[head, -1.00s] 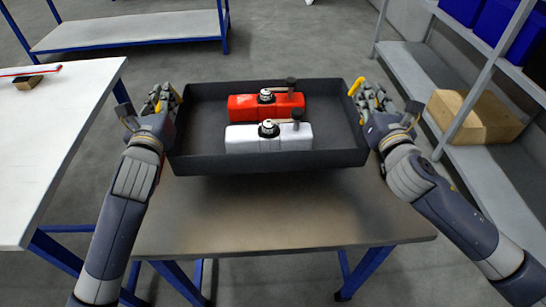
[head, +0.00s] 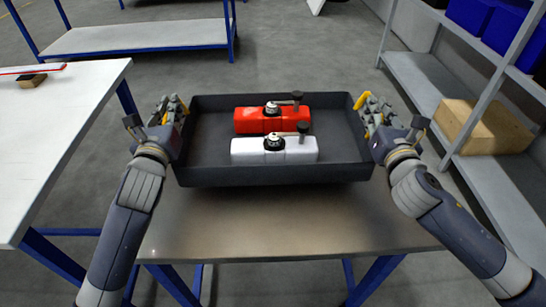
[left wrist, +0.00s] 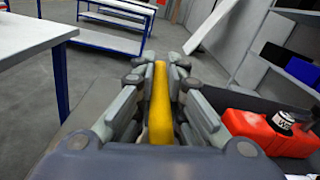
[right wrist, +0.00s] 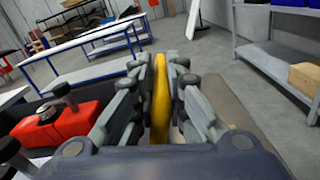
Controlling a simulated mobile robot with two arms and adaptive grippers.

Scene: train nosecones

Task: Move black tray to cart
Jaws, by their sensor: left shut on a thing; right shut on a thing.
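The black tray (head: 270,174) is held level, seemingly a little above a brown-topped table. A red nosecone-like part (head: 247,126) and a white one (head: 245,150) lie inside it, each with a dark and silver fitting on top. My left gripper (head: 175,110) is shut on the tray's yellow left handle, which shows between the fingers in the left wrist view (left wrist: 159,105). My right gripper (head: 364,106) is shut on the yellow right handle, seen in the right wrist view (right wrist: 160,105). I cannot tell for sure which blue-framed piece is the cart.
The brown-topped table (head: 270,230) with blue legs is below the tray. A white-topped table (head: 50,135) is close on the left. A blue-framed low shelf unit (head: 140,36) stands behind. A grey rack (head: 430,85) with blue bins and a cardboard box (head: 485,127) is on the right.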

